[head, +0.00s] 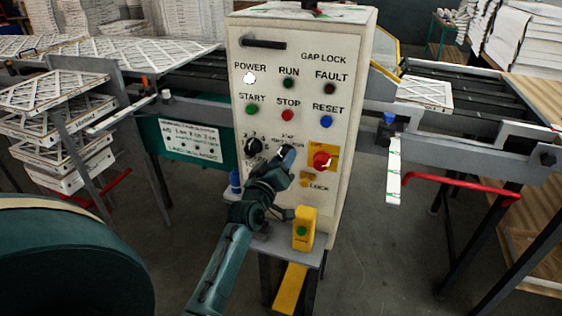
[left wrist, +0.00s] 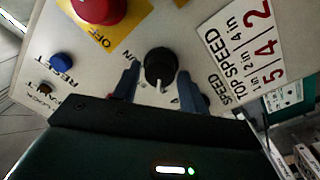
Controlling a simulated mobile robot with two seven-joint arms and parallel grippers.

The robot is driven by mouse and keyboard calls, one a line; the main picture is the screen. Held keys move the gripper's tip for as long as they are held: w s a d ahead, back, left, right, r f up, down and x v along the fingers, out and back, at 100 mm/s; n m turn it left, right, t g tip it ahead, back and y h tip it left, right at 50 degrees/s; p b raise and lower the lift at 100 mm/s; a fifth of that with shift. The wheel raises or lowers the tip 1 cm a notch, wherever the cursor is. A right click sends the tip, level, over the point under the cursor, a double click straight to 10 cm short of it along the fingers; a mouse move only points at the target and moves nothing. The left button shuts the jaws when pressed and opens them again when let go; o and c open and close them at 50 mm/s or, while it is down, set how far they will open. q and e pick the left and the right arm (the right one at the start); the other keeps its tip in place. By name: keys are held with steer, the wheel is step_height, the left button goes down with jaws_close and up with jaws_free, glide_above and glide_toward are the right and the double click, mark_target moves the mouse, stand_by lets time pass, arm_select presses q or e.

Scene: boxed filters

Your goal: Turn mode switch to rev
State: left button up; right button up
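The control cabinet (head: 260,70) stands upright in the middle of the head view. In the left wrist view a black knob (left wrist: 160,66) with a white pointer mark toward the bottom of the picture sits between my two fingers, left of the red switch on the panel. My left gripper (left wrist: 158,92) is open, one finger on each side of the knob, with small gaps visible. My right gripper is not in view.
A red switch (head: 321,160) on a yellow plate is close to the right of my gripper. START, STOP and RESET buttons (head: 328,108) are above. A yellow box (head: 303,230) with a green button stands on the shelf below. Conveyors flank the cabinet.

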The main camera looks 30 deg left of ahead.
arm_select(q)
steer(key=shift+o, duration=1.2)
steer(key=shift+s, duration=0.1)
steer(key=b+v, duration=0.1)
steer(key=v, duration=1.2)
steer(key=s+d+f+m+g+h, duration=0.3)
steer(key=s+d+f+m, duration=0.3)
steer(key=d+f, duration=0.3)
steer(key=s+d+f+m+g+h, duration=0.3)
steer(key=s+d+f+m, duration=0.3)
steer(key=f, duration=0.5)
steer(key=s+d+g, duration=0.1)
steer(key=s+d, duration=0.1)
steer(key=d, duration=0.1)
steer(key=shift+d+f+m+g+h, duration=0.3)
steer(key=shift+f+h, duration=0.05)
steer(key=shift+h, duration=0.05)
